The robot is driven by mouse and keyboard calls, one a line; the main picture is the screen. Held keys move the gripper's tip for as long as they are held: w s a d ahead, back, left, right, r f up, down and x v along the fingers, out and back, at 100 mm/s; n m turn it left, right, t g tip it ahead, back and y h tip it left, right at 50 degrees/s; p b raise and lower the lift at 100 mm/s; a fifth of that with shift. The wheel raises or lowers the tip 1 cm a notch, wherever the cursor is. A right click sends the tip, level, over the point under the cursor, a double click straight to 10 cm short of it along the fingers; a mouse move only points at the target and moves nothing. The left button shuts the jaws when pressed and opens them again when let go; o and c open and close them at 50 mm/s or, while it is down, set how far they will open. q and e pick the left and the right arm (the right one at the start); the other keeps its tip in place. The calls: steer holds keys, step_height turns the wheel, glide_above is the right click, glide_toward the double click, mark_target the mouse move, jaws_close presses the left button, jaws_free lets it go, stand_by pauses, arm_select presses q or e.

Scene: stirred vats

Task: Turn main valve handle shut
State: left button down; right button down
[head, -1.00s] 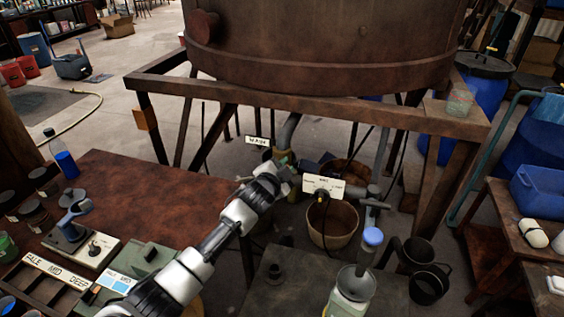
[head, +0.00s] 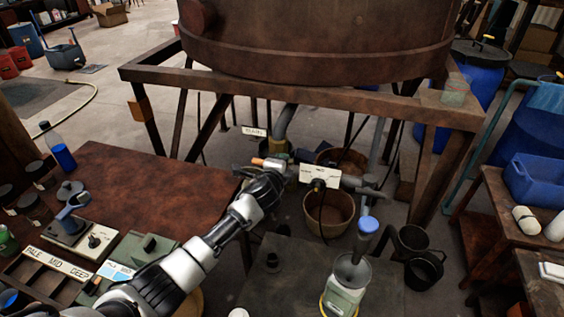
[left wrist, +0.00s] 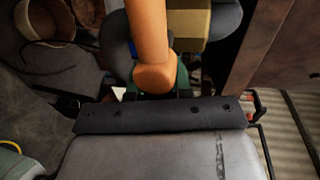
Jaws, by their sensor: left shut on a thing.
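The main valve handle is an orange bar (head: 273,163) at the pipework below the big vat (head: 320,45). In the left wrist view the orange handle (left wrist: 150,45) runs down towards my palm, its rounded end close to it, with a brass-coloured block (left wrist: 193,20) beside it. My left gripper (head: 264,168) reaches in from the lower left and is shut on the handle. Its fingers are mostly hidden in the head view. The valve body behind is partly covered by the gripper. My right gripper is not in view.
A white labelled plate (head: 320,176) on the pipework is just right of my gripper. A bucket (head: 330,212) stands below it. The vat's rusty frame beam (head: 300,96) crosses above. A brown table (head: 150,190) is at left, and a funnel-topped container (head: 347,285) stands at front.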

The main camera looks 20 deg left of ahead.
arm_select(q)
steer(key=shift+f, duration=0.1)
stand_by(0.4)
steer(key=c, duration=1)
jaws_free()
steer(key=shift+c, duration=0.2)
steer(key=s+r, duration=0.2)
steer(key=s, duration=0.8)
steer(key=shift+s+a, duration=0.2)
steer(key=shift+s, duration=0.1)
